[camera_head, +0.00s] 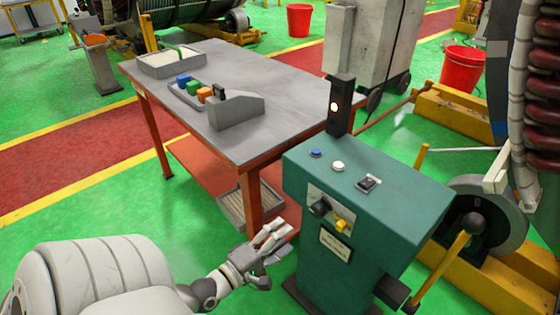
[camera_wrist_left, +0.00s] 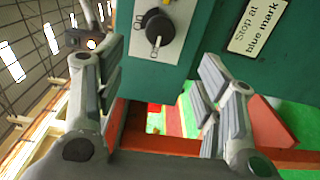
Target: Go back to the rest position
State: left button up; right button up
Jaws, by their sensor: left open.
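My left gripper (camera_head: 268,242) is open and empty in the head view, in front of the table's near leg and just left of the green control box (camera_head: 350,270). In the left wrist view its two fingers (camera_wrist_left: 158,95) stand wide apart with nothing between them. The box's front, with a black knob (camera_wrist_left: 160,27) and a label reading "Stop at blue mark" (camera_wrist_left: 258,27), is close ahead of the fingers there. I cannot tell whether a finger touches the box. My right gripper is not in view.
A grey-topped table (camera_head: 270,80) bears a tray of coloured blocks (camera_head: 186,95) and a grey wedge-shaped holder (camera_head: 235,110). A lever (camera_head: 440,265) sticks out at the box's right. A large machine stands at the right edge. Green floor (camera_head: 100,215) is free left of the table.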

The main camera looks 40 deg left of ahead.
pick_arm(q)
jog(key=shift+f, duration=0.1)
dwell(0.4)
jog(key=s+f+m+g+y+p, duration=0.1)
jog(key=s+f+m+g, duration=0.3)
jog(key=f, duration=0.9)
jog(key=s+f+m+g+p, duration=0.1)
jog(key=s+f+m+g, duration=0.3)
jog(key=f, duration=0.9)
jog(key=s+d+f+m+g, duration=0.3)
jog(key=s+f, duration=0.3)
jog(key=s, duration=0.2)
jog(key=s+d+f+m+g, duration=0.3)
jog(key=s+f+m, duration=0.2)
jog(key=s, duration=0.3)
jog(key=s+d+f+m+g, duration=0.3)
jog(key=s+d+f, duration=0.1)
jog(key=s+f, duration=0.3)
jog(key=shift+s+m+p, duration=0.4)
jog(key=shift+s+p, duration=0.05)
jog(key=shift+s, duration=0.1)
